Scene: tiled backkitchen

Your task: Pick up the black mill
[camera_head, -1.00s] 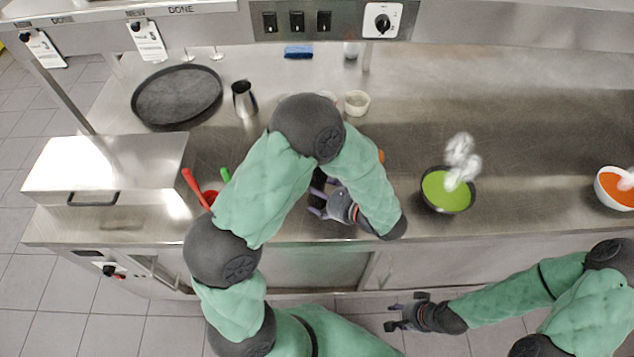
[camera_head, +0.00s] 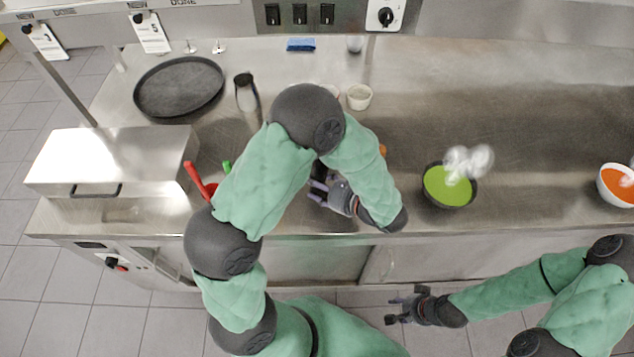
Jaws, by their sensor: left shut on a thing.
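My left gripper (camera_head: 319,190) is over the counter behind its front edge, below the bend of my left arm. Its fingers are shut on a dark thing (camera_head: 321,171), which I take to be the black mill. The mill is almost wholly hidden by my arm and fingers, so I cannot tell whether it is upright or touches the counter. My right gripper (camera_head: 393,309) is in front of the counter, over the floor, away from everything. Its fingers look apart and nothing shows between them.
A green soup bowl (camera_head: 447,186) steams right of my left arm; an orange soup bowl (camera_head: 613,184) is farther right. A black round tray (camera_head: 180,87), a metal pitcher (camera_head: 247,96) and a white cup (camera_head: 359,97) stand behind. Red-handled utensils (camera_head: 196,177) are left. The back right counter is clear.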

